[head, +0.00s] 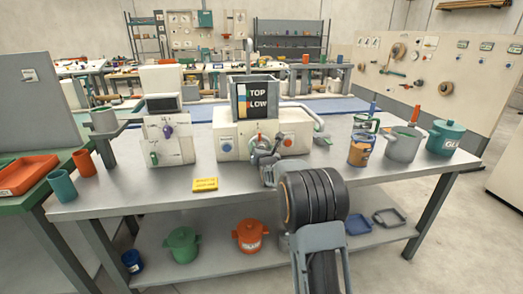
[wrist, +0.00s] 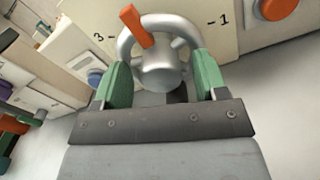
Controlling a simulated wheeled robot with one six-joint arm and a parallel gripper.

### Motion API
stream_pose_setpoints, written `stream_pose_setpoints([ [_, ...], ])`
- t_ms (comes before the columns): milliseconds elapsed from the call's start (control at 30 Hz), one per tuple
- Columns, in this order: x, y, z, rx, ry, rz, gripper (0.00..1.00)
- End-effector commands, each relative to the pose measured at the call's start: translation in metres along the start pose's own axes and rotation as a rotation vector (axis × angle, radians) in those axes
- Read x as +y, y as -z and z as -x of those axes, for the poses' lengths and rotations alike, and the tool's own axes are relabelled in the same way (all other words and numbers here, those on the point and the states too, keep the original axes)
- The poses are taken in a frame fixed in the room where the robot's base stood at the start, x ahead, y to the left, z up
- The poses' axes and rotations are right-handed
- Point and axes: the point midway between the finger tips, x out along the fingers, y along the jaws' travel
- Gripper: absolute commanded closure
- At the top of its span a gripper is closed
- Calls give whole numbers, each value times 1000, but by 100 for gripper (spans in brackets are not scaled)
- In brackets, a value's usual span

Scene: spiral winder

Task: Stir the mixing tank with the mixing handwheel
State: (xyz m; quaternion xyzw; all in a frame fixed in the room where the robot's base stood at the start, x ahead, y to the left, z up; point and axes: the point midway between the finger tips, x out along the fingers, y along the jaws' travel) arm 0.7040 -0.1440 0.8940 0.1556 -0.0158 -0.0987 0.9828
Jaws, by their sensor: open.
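The mixing handwheel (wrist: 160,74) is a silver wheel with a round hub and an orange mark or grip at its top left, in the wrist view. My gripper (wrist: 163,58) is open, with one green jaw pad on each side of the wheel. I cannot tell whether the pads touch the rim. In the head view my gripper (head: 264,152) is at the front of a cream machine, and my arm partly hides the wheel. The tank (head: 257,98) above it has a dark front reading TOP and LOW. Its contents are not visible.
Behind the wheel, the panel (wrist: 204,38) bears the numbers 3 and 1. A blue knob (head: 226,147) and an orange knob (head: 288,140) flank the wheel. A yellow block (head: 205,184) lies on the steel table (head: 130,190). Cans and pots stand at the right.

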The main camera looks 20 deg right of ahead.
Motion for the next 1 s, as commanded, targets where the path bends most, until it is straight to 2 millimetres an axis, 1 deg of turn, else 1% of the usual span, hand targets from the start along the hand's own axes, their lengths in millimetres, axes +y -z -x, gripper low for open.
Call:
stream_pose_setpoints([
  [167, 0, 0, 0, 0, 0, 0, 34],
  [600, 0, 0, 0, 0, 0, 0, 75],
  [700, 0, 0, 0, 0, 0, 0, 83],
  [867, 0, 1, 0, 0, 0, -11, 83],
  [1000, -1, 3, 0, 0, 0, -55, 83],
])
